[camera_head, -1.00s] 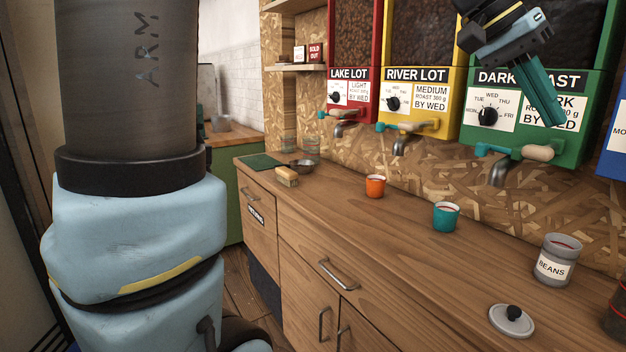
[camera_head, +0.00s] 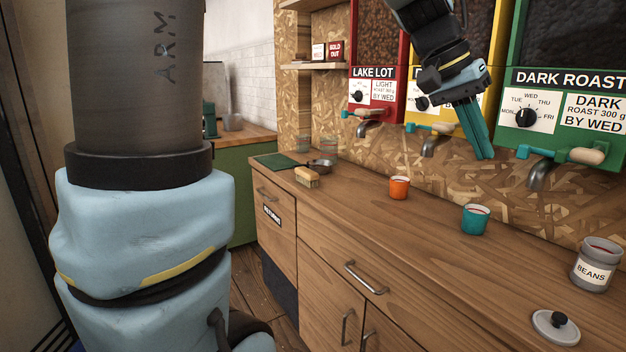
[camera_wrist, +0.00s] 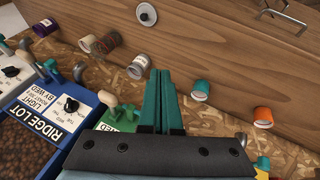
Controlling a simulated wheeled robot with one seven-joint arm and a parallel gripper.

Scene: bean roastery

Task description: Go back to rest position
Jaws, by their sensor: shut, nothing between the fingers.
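My gripper (camera_head: 484,155) is in the air above the back of the counter, in front of the yellow dispenser and left of the dark roast dispenser. Its two teal fingers are together with nothing between them. In the wrist view, my gripper (camera_wrist: 160,75) points toward the counter top (camera_wrist: 215,30), its fingers side by side and empty. It is apart from the cups and taps.
Below stand an orange cup (camera_head: 399,188), a teal cup (camera_head: 474,219), and a beans tin (camera_head: 596,265) with its lid (camera_head: 556,327) lying apart. A brush (camera_head: 307,177) is at the far left. Taps such as the dark roast spout (camera_head: 540,176) jut out.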

